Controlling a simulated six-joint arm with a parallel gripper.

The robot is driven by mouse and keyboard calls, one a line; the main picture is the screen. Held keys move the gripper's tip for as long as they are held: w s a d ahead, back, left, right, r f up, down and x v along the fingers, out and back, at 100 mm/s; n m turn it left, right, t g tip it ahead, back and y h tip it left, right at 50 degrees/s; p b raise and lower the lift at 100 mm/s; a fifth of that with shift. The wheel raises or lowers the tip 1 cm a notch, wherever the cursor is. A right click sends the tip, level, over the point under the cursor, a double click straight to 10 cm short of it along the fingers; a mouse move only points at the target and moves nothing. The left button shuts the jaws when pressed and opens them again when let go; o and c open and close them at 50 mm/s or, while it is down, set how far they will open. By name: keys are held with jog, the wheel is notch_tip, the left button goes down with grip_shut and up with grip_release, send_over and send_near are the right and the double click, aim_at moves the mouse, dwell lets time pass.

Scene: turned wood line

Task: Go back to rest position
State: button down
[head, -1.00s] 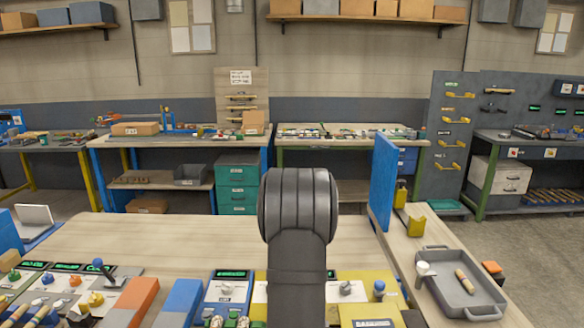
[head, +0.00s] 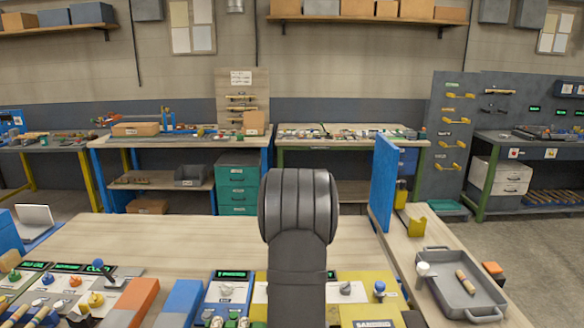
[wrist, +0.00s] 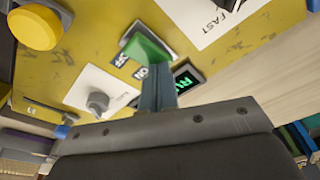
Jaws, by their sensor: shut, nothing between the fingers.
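In the wrist view my gripper (wrist: 154,78) shows as a narrow blue-grey pair of fingers, shut and empty, reaching from the dark grey gripper body. Its tips lie in front of or beside a green switch (wrist: 147,48) on a yellow machine panel (wrist: 70,75); I cannot tell whether they touch it. ON/OFF lettering and a lit green display (wrist: 187,77) are close by. In the head view my dark arm stands upright in the middle, and it hides the gripper and part of the panel behind it.
The wrist view also shows a grey knob (wrist: 97,103) and a yellow button (wrist: 37,27). In the head view a grey tray (head: 440,290) stands at right, a blue upright board (head: 382,185) left of it. The wooden tabletop (head: 170,240) is clear behind the controls.

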notch_tip(320, 180, up, 8)
jog(key=shift+w+a+f+n+y, duration=0.1)
jog(key=shift+a+f+n, duration=0.8)
jog(key=shift+n, duration=0.8)
jog(key=shift+a+f+n+y, duration=0.1)
jog(key=shift+a+f+n, duration=0.45)
jog(key=shift+a+n, duration=0.95)
jog(key=shift+w+a+f+n+y, duration=0.1)
jog(key=shift+a+f+n, duration=0.65)
jog(key=shift+n, duration=1.15)
